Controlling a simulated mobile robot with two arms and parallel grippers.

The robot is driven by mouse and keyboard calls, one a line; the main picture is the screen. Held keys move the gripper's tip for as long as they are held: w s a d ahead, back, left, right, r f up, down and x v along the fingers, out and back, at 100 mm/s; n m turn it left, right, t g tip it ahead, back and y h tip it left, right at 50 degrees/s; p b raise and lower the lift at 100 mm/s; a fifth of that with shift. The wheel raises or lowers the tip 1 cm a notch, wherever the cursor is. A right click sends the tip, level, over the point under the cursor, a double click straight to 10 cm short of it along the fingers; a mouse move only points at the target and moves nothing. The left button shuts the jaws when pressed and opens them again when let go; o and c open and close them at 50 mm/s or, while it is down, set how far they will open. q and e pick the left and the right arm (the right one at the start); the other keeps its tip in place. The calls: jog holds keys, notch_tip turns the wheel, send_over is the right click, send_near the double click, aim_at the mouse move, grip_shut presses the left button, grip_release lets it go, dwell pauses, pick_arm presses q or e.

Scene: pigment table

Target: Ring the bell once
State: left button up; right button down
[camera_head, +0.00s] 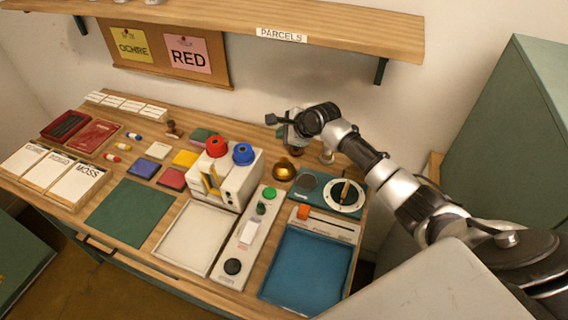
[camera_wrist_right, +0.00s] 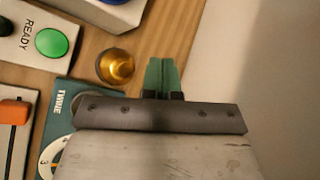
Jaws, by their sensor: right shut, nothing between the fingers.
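A small brass bell (camera_head: 284,169) stands upright on the table's back right part, between the white two-knob machine and the teal dial unit. It also shows in the right wrist view (camera_wrist_right: 115,66), left of the fingers. My right gripper (camera_head: 281,132) is behind and above the bell in the head view, near the wall. Its green fingertips (camera_wrist_right: 162,76) are together and empty, to the right of the bell and apart from it. My left gripper is not in view.
The white machine (camera_head: 240,190) with red and blue knobs stands left of the bell. The teal dial unit (camera_head: 310,186) is to its right, and a panel with a green button (camera_head: 269,193) is in front. The shelf (camera_head: 340,30) overhangs the back.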

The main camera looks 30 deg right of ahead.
jog(key=b, duration=0.6)
send_over(284, 161)
notch_tip(284, 161, down, 5)
jog(key=shift+w+f, duration=0.1)
jog(key=shift+f, duration=0.9)
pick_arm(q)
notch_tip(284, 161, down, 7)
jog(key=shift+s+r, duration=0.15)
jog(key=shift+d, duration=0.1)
pick_arm(e)
jog(key=shift+f+p, duration=0.35)
jog(key=shift+p, duration=0.2)
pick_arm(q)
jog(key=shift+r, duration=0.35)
pick_arm(e)
jog(key=shift+f, duration=0.65)
dwell(0.5)
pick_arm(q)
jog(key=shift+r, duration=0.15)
pick_arm(e)
jog(key=shift+r, duration=0.1)
pick_arm(q)
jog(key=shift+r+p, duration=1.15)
jog(key=shift+p, duration=0.15)
pick_arm(e)
jog(key=shift+r, duration=0.9)
